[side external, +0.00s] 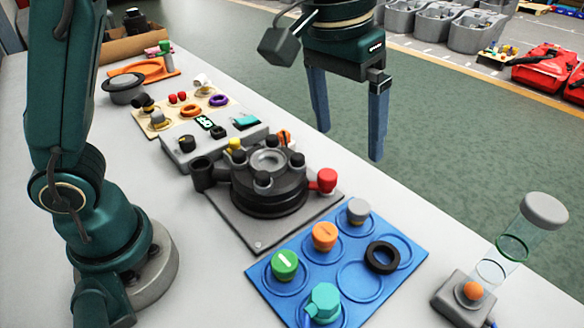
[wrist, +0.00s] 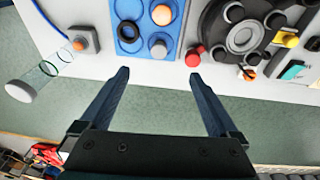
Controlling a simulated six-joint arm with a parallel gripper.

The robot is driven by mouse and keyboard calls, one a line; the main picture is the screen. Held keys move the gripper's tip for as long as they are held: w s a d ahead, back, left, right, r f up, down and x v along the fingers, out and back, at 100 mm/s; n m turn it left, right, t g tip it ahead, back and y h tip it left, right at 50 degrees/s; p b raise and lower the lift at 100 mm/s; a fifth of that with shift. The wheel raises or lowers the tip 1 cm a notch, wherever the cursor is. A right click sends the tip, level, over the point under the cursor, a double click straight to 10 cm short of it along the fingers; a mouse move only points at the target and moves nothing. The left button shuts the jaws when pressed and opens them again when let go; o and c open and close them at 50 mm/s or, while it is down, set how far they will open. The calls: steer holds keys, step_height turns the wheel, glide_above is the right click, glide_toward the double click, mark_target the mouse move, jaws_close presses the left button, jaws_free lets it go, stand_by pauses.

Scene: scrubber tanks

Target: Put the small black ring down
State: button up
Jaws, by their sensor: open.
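The small black ring (side external: 382,257) lies flat on the blue tray (side external: 338,243), near its right edge. In the wrist view the ring (wrist: 128,31) shows at the tray's left part. My gripper (side external: 350,145) is open and empty, raised beyond the far long edge of the table and well apart from the ring. Its two fingers (wrist: 160,74) point toward the table in the wrist view, with nothing between them.
The tray also bears green, orange, grey and teal knobs; one circle (side external: 360,281) is bare. A black round fixture (side external: 268,190) with a red knob (side external: 327,180) stands beside the tray. A clear tube with a grey cap (side external: 544,208) stands at the right.

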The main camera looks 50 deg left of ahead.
steer(key=s+a+f+t, duration=0.3)
steer(key=s+a, duration=0.7)
steer(key=s, duration=0.4)
steer(key=shift+a+f+t+y, duration=0.25)
steer(key=shift+a+t+y, duration=0.05)
steer(key=shift+a+y, duration=0.1)
